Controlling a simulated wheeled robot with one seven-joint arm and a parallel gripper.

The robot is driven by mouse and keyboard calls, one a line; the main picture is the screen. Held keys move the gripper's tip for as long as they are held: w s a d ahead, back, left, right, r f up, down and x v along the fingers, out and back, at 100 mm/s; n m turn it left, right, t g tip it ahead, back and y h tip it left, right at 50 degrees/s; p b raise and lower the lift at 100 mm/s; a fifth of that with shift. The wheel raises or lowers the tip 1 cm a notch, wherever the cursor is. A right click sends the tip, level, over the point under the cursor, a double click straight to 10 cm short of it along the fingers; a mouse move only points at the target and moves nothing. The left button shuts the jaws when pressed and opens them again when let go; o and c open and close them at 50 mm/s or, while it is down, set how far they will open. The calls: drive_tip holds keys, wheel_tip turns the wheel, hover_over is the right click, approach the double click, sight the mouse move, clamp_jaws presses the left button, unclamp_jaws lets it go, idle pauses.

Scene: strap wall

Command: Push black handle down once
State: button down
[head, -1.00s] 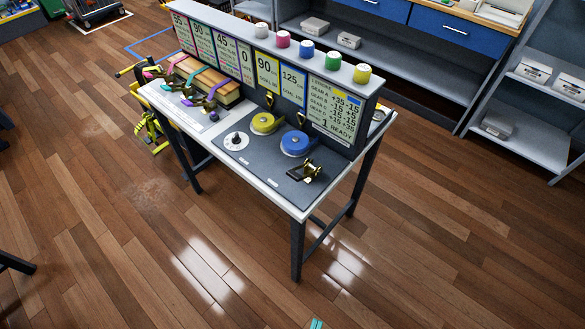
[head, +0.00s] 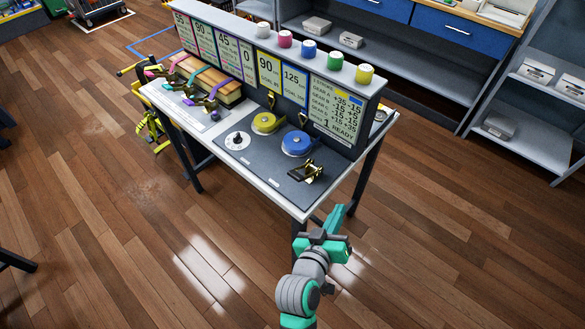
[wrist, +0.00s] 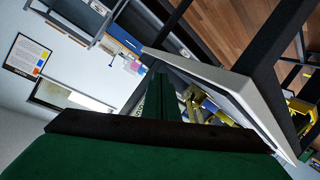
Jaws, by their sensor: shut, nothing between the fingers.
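A gold ratchet with a black handle (head: 306,172) sits near the right front corner of the workbench in the head view. My gripper (head: 337,216) is shut and empty, in front of and below that corner in the picture, apart from the ratchet. In the wrist view my green fingers (wrist: 165,110) lie together and point towards the bench underside and edge. I cannot pick out the black handle for certain in the wrist view.
The workbench (head: 262,192) carries a yellow disc (head: 265,123), a blue disc (head: 296,143) and a white dial (head: 238,140). Strapped wood blocks (head: 210,85) stand at its left. An upright sign panel (head: 335,110) runs along the back. Open floor lies in front.

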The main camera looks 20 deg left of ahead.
drive_tip(key=w+a+r+m+g+h, duration=0.1)
drive_tip(key=w+a+r+m+h, duration=0.15)
drive_tip(key=r, duration=0.35)
drive_tip(key=w+a+r+m+g+h, duration=0.1)
drive_tip(key=w+a+r+m, duration=0.1)
drive_tip(key=w+a+r, duration=0.3)
drive_tip(key=s+a+r+m+g+y, duration=0.2)
drive_tip(key=s+a+r+m+g, duration=0.2)
drive_tip(key=s+a+r, duration=0.3)
drive_tip(key=shift+s+a, duration=0.7)
drive_tip(key=shift+a, duration=0.2)
drive_tip(key=shift+w+f, duration=0.1)
hover_over(292, 177)
drive_tip(key=w, duration=0.2)
drive_tip(key=f, duration=0.6)
drive_tip(key=shift+s+d+f, duration=0.2)
drive_tip(key=shift+d, duration=0.15)
drive_tip(key=f, duration=0.2)
drive_tip(key=s+f, duration=0.1)
drive_tip(key=shift+a, duration=0.3)
drive_tip(key=shift+s+f, duration=0.3)
drive_tip(key=shift+f, duration=0.15)
